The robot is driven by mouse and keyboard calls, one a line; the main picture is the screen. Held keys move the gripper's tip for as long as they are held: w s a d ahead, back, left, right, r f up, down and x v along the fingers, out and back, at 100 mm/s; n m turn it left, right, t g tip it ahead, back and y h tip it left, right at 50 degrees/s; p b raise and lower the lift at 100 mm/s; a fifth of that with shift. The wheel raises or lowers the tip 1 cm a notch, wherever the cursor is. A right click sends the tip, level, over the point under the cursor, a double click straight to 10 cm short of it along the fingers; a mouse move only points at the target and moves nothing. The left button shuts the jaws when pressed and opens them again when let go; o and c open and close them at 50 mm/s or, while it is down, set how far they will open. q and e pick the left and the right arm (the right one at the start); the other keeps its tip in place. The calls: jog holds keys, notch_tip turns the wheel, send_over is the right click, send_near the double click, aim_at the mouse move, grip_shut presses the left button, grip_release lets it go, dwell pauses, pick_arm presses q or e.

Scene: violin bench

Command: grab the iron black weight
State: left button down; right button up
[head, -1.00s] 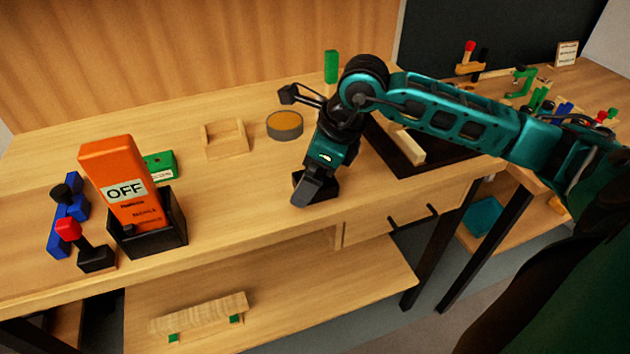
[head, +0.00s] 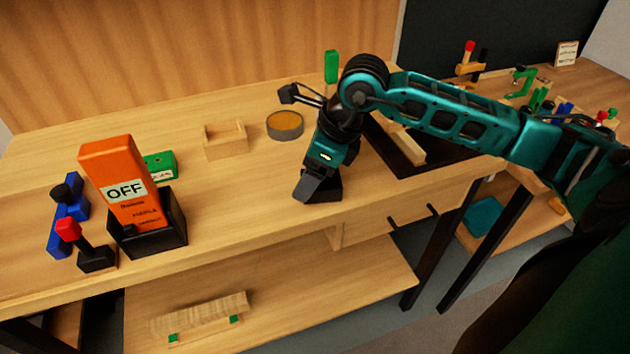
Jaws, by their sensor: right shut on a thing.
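The black iron weight (head: 329,189) is a dark block at the front part of the bench, right of the middle gap. My right gripper (head: 309,188) points down over it and is shut on it. The fingers hide part of the weight. Whether it touches the bench top or is slightly lifted, I cannot tell. My left gripper is not in the head view.
An orange OFF box (head: 123,182) stands in a black holder (head: 171,240) at the left, by red and blue clamps. A round tin (head: 285,125), a small wooden tray (head: 226,146) and a green box (head: 160,166) sit behind. The bench between holder and weight is clear.

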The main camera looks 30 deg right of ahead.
grip_shut()
jog(key=shift+r, duration=0.1)
jog(key=shift+r, duration=0.15)
